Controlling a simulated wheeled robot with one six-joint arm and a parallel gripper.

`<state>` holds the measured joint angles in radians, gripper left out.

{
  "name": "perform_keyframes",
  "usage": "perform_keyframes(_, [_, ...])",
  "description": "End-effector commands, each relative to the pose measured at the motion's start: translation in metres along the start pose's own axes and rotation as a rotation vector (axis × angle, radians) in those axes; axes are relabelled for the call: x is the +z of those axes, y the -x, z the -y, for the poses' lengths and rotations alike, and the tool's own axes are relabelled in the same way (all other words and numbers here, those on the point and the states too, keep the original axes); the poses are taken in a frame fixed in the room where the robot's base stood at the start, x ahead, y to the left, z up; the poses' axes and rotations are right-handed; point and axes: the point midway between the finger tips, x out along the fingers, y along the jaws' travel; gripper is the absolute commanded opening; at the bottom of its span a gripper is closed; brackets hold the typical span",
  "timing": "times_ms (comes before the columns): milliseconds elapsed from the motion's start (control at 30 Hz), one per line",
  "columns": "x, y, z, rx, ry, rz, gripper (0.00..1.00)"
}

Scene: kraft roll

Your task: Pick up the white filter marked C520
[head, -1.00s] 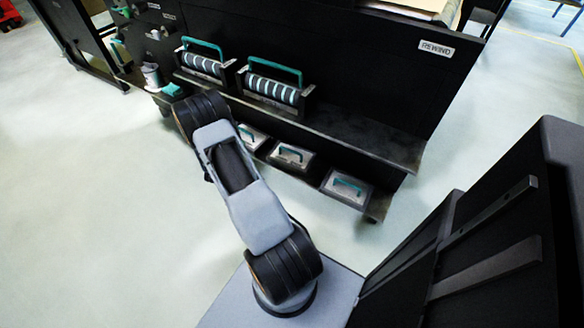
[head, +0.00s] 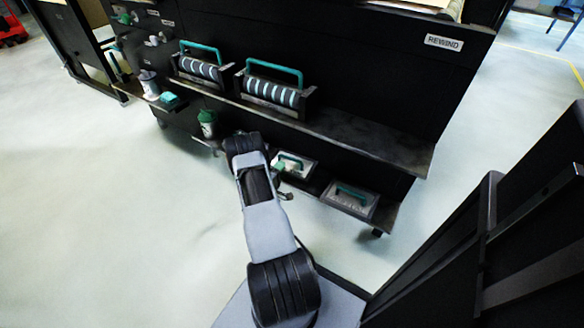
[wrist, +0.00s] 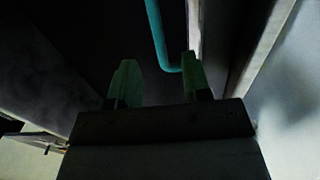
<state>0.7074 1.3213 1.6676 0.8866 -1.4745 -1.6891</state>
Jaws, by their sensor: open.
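I cannot read C520 on anything. On the lower shelf of the black cart, a pale-topped box with a teal handle (head: 297,168) stands beside my gripper. A greyer box with a teal handle (head: 350,200) stands to its right, its lettering too small to read. I cannot tell which of these, if either, is the filter. My gripper (head: 279,178) is at the left edge of the pale-topped box in the head view. In the wrist view my gripper (wrist: 157,78) has its two green fingertips apart with nothing between them. A teal bar (wrist: 158,38) shows beyond them, apparently a handle.
The upper shelf (head: 375,142) holds two striped units with teal handles (head: 200,68) (head: 270,92). A green-capped canister (head: 207,124) and a white canister (head: 149,85) stand at the left. The cart's shelf overhangs the boxes. Pale floor (head: 90,210) is open at the left.

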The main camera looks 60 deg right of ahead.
Motion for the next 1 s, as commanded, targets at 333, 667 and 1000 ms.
perform_keyframes(333, [0.002,-0.019,0.0,0.002,-0.001,0.001,0.44])
perform_keyframes(667, [0.003,-0.056,-0.001,0.0,-0.001,0.0,0.44])
perform_keyframes(1000, [0.003,-0.056,-0.002,-0.001,0.0,-0.001,0.29])
